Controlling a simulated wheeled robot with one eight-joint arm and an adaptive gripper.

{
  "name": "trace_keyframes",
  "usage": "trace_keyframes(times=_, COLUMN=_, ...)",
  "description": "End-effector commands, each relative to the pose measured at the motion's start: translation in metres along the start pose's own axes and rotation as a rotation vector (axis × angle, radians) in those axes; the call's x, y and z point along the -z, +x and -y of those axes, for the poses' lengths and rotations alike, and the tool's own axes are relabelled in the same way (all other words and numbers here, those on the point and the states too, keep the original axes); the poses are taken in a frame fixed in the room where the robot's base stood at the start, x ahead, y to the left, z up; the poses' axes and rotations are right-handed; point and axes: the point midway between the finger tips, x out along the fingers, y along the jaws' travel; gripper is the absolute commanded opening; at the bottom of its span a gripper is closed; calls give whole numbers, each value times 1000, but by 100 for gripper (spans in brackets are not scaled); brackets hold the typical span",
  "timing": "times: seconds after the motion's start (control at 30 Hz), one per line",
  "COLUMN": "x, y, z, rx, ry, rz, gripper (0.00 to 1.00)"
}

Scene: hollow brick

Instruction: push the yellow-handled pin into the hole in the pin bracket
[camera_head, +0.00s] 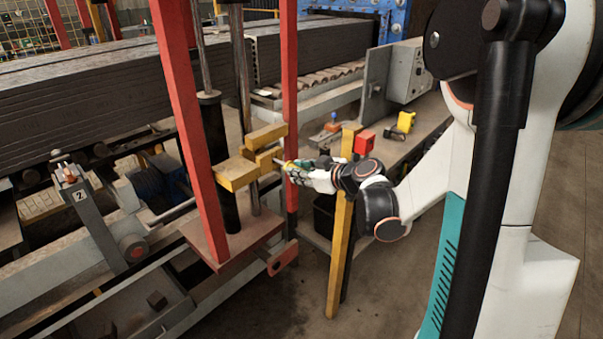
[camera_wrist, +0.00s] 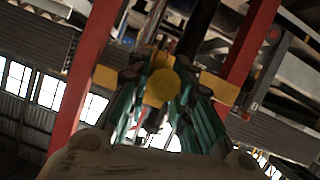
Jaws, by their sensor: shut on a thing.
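The yellow pin bracket (camera_head: 236,174) is fixed between the red posts, with yellow blocks beside a dark vertical cylinder. It also shows in the wrist view (camera_wrist: 218,88), behind the pin. My gripper (camera_head: 291,167) is just right of the bracket and points left at it. It is shut on the yellow-handled pin, whose round yellow handle (camera_wrist: 164,85) shows end-on between the green finger pads in the wrist view. In the head view the pin reaches the bracket's right side. The hole is hidden, and I cannot tell how far the pin is in it.
Red posts (camera_head: 188,120) stand at the left and right (camera_head: 289,95) of the bracket. A yellow post (camera_head: 341,250) rises below my forearm. A bench (camera_head: 420,128) behind my arm bears a red block (camera_head: 364,142) and a yellow object (camera_head: 405,122).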

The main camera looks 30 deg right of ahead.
Motion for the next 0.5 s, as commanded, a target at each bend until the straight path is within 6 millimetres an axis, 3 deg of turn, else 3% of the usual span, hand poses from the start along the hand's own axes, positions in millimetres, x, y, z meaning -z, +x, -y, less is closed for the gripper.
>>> trace_keyframes(times=0.5, x=3, y=8, z=0, rx=1, ry=1, rz=0, gripper=0)
